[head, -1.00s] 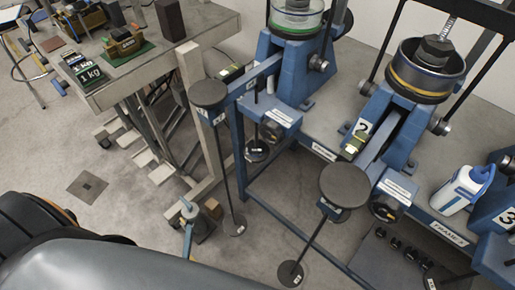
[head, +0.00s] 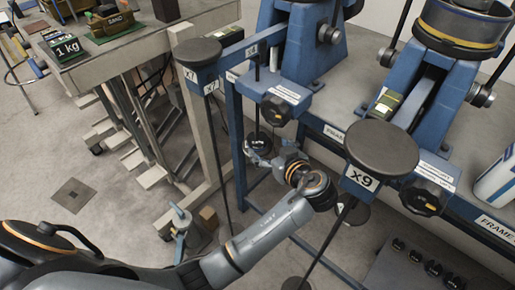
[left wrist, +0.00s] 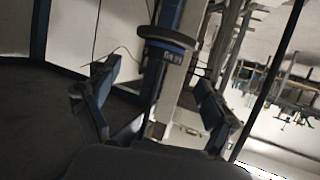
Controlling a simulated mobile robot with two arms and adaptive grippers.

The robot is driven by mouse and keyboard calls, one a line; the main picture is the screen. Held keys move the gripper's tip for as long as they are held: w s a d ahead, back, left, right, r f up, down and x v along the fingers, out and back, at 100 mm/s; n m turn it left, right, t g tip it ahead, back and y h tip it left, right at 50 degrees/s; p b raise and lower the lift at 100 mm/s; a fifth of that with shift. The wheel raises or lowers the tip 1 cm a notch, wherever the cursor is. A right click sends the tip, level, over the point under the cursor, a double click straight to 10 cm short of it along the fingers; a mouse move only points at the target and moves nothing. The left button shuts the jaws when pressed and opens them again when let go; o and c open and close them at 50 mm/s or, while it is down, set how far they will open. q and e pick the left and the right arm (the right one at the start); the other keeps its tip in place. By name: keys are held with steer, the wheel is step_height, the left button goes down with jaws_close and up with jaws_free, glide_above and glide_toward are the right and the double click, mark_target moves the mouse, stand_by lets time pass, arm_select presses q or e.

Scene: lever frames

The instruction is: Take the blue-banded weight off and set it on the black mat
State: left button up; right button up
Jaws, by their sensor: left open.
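My right gripper is not in view.
Tall rods with dark discs stand either side of my arm: x7 (head: 199,52) at left and x9 (head: 381,148) at right. The blue frame (head: 240,140) is close by.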

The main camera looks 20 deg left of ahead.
mark_target(258, 138)
arm_select(q)
steer(key=x, duration=0.6)
steer(key=shift+a+r, duration=0.15)
steer(key=shift+a, duration=0.25)
steer(key=shift+w+a, duration=0.25)
steer(key=shift+w, duration=0.05)
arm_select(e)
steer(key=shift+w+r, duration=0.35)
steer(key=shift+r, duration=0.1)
arm_select(q)
steer(key=c, duration=1.5)
steer(key=shift+o, duration=0.2)
